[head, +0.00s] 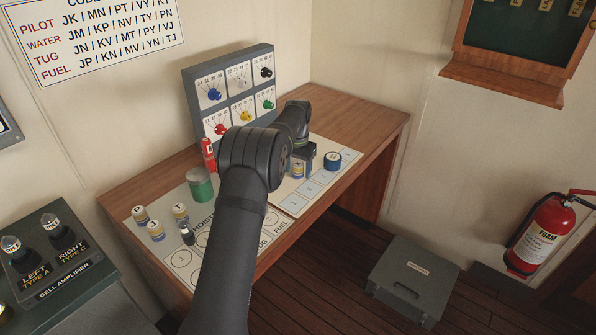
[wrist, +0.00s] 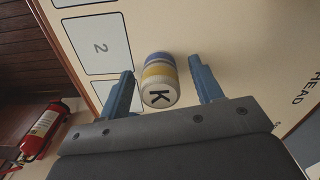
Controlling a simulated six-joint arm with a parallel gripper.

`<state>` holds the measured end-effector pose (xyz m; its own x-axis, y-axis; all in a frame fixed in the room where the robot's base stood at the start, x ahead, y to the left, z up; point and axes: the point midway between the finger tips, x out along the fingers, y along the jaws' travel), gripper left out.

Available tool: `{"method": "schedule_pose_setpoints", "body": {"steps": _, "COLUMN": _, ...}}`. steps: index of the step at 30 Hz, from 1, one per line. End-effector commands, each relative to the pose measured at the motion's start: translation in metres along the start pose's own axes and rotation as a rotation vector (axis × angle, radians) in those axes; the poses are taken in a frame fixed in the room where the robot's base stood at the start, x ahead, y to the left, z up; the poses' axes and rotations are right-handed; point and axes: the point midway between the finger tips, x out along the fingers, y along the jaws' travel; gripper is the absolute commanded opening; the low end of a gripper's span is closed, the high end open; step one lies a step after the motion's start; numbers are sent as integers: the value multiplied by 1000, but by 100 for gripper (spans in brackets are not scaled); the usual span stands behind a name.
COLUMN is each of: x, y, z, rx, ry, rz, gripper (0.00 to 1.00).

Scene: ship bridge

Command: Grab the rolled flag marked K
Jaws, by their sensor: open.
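The rolled flag marked K (wrist: 160,82) stands on a pale sheet on the desk, with white, yellow and blue bands and a black K on its white end. In the wrist view it lies between the two blue fingers of my gripper (wrist: 164,88), with a gap on each side. The fingers are open and hold nothing. In the head view my gripper (head: 304,158) is low over the right sheet, and the K flag (head: 298,170) shows just beneath it, partly hidden by my arm.
Several rolls, including one marked P (head: 140,217), stand at the desk's left. A green cylinder (head: 200,185), a red cylinder (head: 208,153) and a knob panel (head: 192,83) are behind. The desk's right end (head: 375,125) is clear.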

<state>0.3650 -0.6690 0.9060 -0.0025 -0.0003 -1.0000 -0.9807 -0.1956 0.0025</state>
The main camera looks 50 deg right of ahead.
Motion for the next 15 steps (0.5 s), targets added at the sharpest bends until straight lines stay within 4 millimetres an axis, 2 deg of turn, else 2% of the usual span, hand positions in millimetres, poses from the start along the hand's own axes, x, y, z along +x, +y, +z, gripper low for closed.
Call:
{"method": "schedule_pose_setpoints", "body": {"steps": 3, "x": 0, "y": 0, "z": 0, "rx": 0, "ry": 0, "rz": 0, "gripper": 58}}
{"method": "schedule_pose_setpoints", "body": {"steps": 10, "x": -1, "y": 0, "z": 0, "rx": 0, "ry": 1, "rz": 0, "gripper": 12}}
{"method": "schedule_pose_setpoints", "body": {"steps": 15, "x": -1, "y": 0, "z": 0, "rx": 0, "ry": 1, "rz": 0, "gripper": 12}}
